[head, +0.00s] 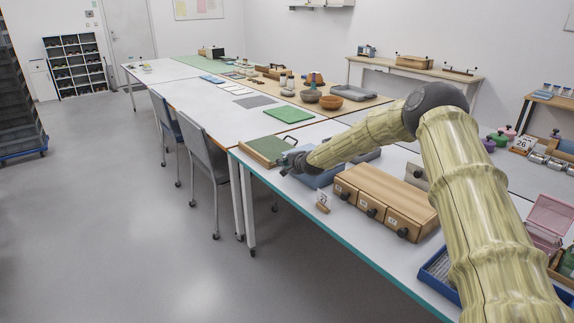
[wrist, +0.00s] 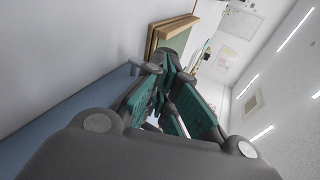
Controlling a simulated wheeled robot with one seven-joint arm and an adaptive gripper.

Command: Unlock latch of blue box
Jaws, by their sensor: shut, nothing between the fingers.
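The blue box (head: 318,179) stands on the long white table in the head view, partly hidden behind my gripper and forearm. In the wrist view a flat blue-grey surface (wrist: 65,123) fills the lower left, and it appears to be this box. A small blue-grey piece (wrist: 136,68) stands up at its far end, close to my fingertips; I cannot tell whether it is the latch. My gripper (head: 288,164) is at the box's left end, low and near its top. In the wrist view my gripper (wrist: 170,68) has its fingertips together with nothing visible between them. Contact cannot be told.
A wood-framed green tray (head: 262,150) lies just left of the box and shows beyond my fingertips (wrist: 173,34). A wooden drawer unit (head: 385,200) with dark knobs stands right of the box. A small card stand (head: 323,203) is in front. The table's front edge is near.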

